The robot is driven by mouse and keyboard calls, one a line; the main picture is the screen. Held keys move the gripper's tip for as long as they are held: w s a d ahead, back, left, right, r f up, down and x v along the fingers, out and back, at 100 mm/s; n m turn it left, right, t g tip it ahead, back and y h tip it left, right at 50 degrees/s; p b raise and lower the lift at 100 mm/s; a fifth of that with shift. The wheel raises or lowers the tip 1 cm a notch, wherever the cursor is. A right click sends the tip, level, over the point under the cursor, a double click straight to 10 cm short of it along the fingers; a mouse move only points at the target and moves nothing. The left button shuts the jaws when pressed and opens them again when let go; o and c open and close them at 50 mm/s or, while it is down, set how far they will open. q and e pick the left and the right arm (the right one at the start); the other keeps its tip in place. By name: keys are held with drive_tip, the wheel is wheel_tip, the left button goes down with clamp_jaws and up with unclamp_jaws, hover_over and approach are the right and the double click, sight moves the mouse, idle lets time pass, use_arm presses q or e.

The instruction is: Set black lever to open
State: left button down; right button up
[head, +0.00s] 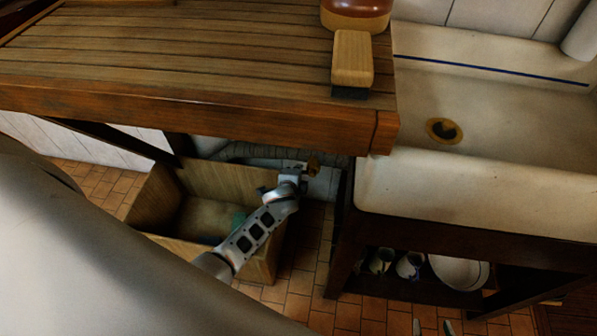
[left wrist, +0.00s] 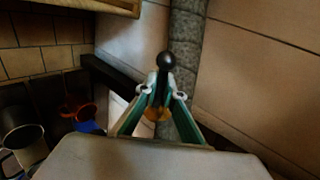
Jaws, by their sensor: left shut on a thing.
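The black lever shows in the left wrist view as a round black knob (left wrist: 166,62) on a stem. Its stem stands between my left gripper's fingers, with a brass-coloured part below. My left gripper (left wrist: 161,98) is shut on the lever, below the knob. In the head view my left gripper (head: 292,178) reaches low under the wooden counter, beside a small brass-coloured fitting (head: 313,166); the knob is not clear there. My right gripper (head: 432,327) shows only its two fingertips at the bottom edge, apart, with nothing seen between them.
A wooden counter (head: 200,102) overhangs my left arm. An open wooden box (head: 155,197) stands on the tiled floor beside the arm. A white sink (head: 470,180) is at right, over a shelf with mugs (head: 409,265) and plates. A grey wrapped pipe (left wrist: 187,45) runs behind the lever.

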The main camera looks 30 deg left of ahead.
use_arm(q)
drive_tip(key=c, duration=2.2)
unclamp_jaws()
drive_tip(key=shift+s+a+f, duration=0.1)
drive_tip(key=shift+o, duration=0.2)
drive_tip(key=v, duration=1.2)
drive_tip(key=s+d+r+n+h+p, duration=0.2)
drive_tip(key=s+n, duration=0.3)
drive_tip(key=s, duration=0.6)
drive_tip(key=s+d+r+n+h+p, duration=0.3)
drive_tip(key=s+d+n+p, duration=0.1)
drive_tip(key=s, duration=0.7)
drive_tip(key=shift+d+r+n+p, duration=0.2)
drive_tip(key=shift+n+p, duration=0.4)
use_arm(e)
drive_tip(key=shift+m, duration=0.3)
drive_tip(key=r, duration=0.1)
drive_tip(key=a+r, duration=0.1)
drive_tip(key=r, duration=0.2)
drive_tip(key=shift+s+a+r, duration=0.3)
drive_tip(key=shift+s+r, duration=0.05)
drive_tip(key=shift+r, duration=0.05)
